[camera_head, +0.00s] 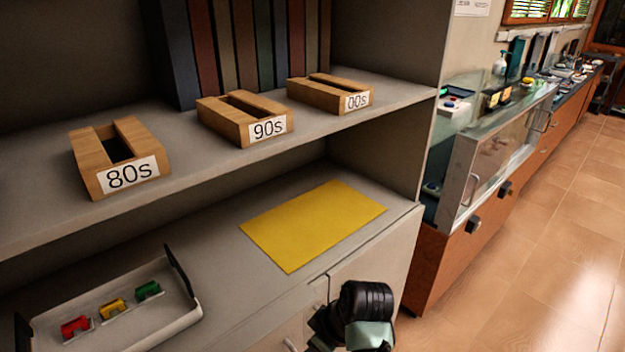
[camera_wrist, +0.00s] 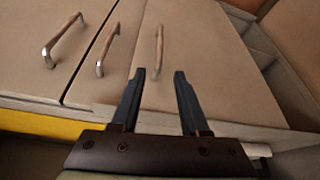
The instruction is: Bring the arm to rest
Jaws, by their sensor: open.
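My gripper (camera_wrist: 159,75) shows in the wrist view with its two dark fingers apart and nothing between them. It faces the pale cabinet doors (camera_wrist: 185,45) with their metal handles. In the head view, a dark, rounded part of my arm shows at the bottom centre, in front of the cabinet and below the yellow sheet (camera_head: 313,224). My fingertips cannot be made out in that view.
A grey tray (camera_head: 150,330) with red, yellow and green pieces sits on the lower shelf at left. Wooden boxes labelled 80s (camera_head: 118,158), 90s (camera_head: 245,118) and 00s (camera_head: 330,93) stand on the upper shelf. A glass display case (camera_head: 490,165) is at right, beside open floor (camera_head: 545,235).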

